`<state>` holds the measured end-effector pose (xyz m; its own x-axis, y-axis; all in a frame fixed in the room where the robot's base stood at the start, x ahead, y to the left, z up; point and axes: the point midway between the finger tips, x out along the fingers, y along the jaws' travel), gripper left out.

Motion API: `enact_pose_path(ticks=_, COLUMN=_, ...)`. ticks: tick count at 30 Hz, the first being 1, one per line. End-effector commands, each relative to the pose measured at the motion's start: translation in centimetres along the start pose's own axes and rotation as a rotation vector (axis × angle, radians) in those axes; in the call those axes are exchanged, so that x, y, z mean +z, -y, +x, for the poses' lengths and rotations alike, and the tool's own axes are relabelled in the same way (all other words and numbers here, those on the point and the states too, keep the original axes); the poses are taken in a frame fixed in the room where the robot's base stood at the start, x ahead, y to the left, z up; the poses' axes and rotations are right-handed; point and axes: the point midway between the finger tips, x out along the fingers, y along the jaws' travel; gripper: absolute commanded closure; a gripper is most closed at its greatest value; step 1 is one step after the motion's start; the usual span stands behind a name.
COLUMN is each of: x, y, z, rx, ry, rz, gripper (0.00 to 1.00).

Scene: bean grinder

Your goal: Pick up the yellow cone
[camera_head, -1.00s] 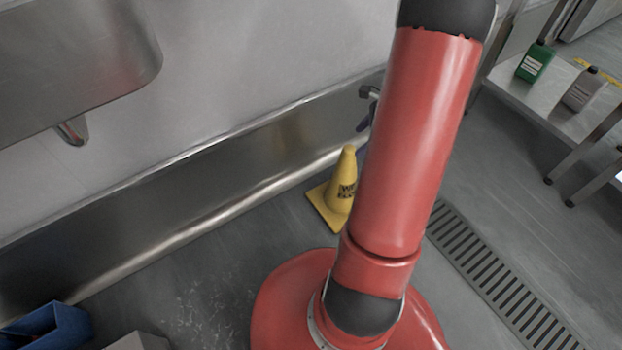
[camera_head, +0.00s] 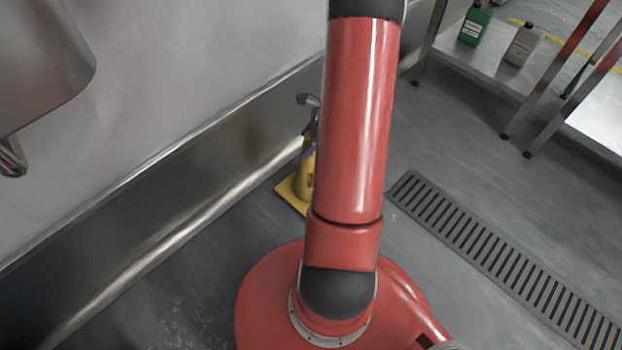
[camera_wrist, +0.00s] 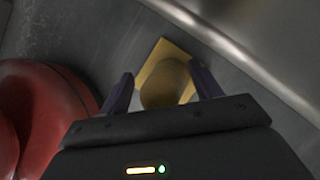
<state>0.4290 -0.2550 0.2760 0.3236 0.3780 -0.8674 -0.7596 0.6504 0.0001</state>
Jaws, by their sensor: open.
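The yellow cone (camera_head: 303,182) stands on the floor near the steel wall base in the head view, mostly hidden behind my red arm. In the wrist view the cone (camera_wrist: 165,84) is seen from above, with its square base on the floor. My gripper (camera_wrist: 160,69) is open, its two dark purple fingers on either side of the cone's upper part. Whether a finger touches the cone is unclear. In the head view only a bit of my gripper shows beside my arm, overlapping the cone's top.
A steel skirting (camera_head: 190,165) runs along the wall close behind the cone. A floor drain grate (camera_head: 500,260) lies to the right. A steel rack at upper right holds a green bottle (camera_head: 474,26) and a grey bottle (camera_head: 523,45). The floor between cone and rack is open.

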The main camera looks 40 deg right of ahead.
Motion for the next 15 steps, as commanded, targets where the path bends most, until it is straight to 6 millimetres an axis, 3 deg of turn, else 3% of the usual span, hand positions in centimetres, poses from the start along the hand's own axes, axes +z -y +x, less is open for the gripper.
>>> enact_pose_path(ticks=2, x=0.01, y=-0.01, z=-0.05, rx=0.0, ry=0.0, rz=0.0, gripper=0.37)
enact_pose_path(ticks=15, x=0.01, y=-0.01, z=-0.08, rx=0.0, ry=0.0, rz=-0.001, gripper=0.95)
